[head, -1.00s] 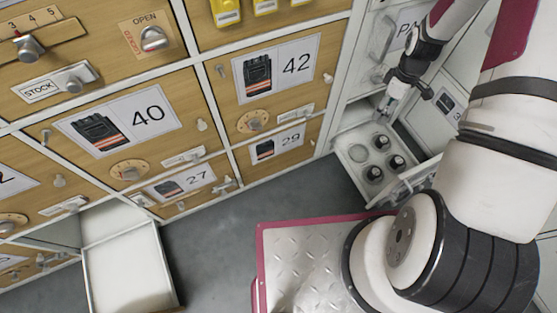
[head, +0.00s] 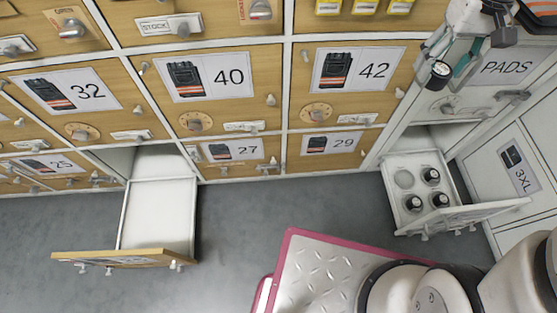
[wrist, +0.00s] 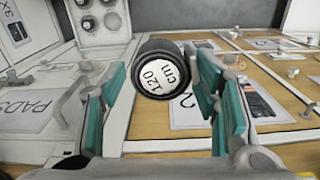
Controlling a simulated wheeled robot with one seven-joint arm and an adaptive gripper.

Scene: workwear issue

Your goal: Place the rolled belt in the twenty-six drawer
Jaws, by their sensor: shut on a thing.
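A dark rolled belt (head: 440,73) with a white end label sits between the fingertips of my gripper (head: 457,64) in the head view, in front of the PADS drawer. In the wrist view the belt (wrist: 158,72) shows its label "120 cm", and the teal fingers of my gripper (wrist: 165,90) close on its sides. An empty open drawer (head: 157,215) stands low at the left, between the fronts marked 25 and 27. Its tan front faces up too steeply for me to read its number.
An open white drawer (head: 447,215) at the right holds three rolled belts (head: 413,203) and one empty round well (head: 404,178). Closed drawers 40 (head: 217,92), 42 (head: 352,87), 27 (head: 235,151) and 29 (head: 331,144) fill the cabinet between. The grey floor in front is clear.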

